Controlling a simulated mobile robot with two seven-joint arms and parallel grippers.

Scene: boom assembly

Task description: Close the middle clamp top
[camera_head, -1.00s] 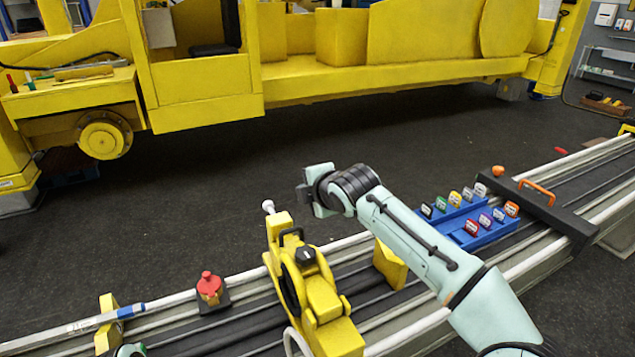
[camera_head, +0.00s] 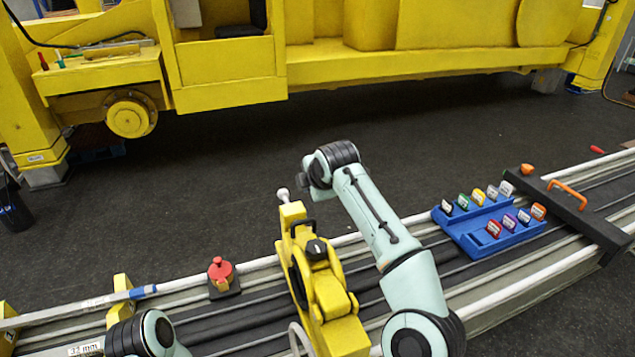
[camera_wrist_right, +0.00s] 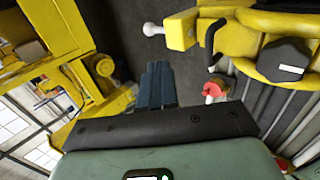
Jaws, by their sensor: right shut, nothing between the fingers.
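The middle clamp (camera_head: 335,300) is yellow and stands on the rails in the head view. Its upper yellow arm (camera_head: 292,216) ends in a white knob (camera_head: 283,194). A black handle and black cap sit on it. My right gripper (camera_wrist_right: 158,68) is shut and empty, apart from the clamp in that picture. My left gripper is not in view.
A red knob (camera_head: 221,272) on a dark base is left of the clamp. A blue tray (camera_head: 470,243) with several coloured tags is at the right, beside a dark crossbar with an orange handle (camera_head: 567,194). A large yellow machine (camera_head: 400,62) stands behind open dark floor.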

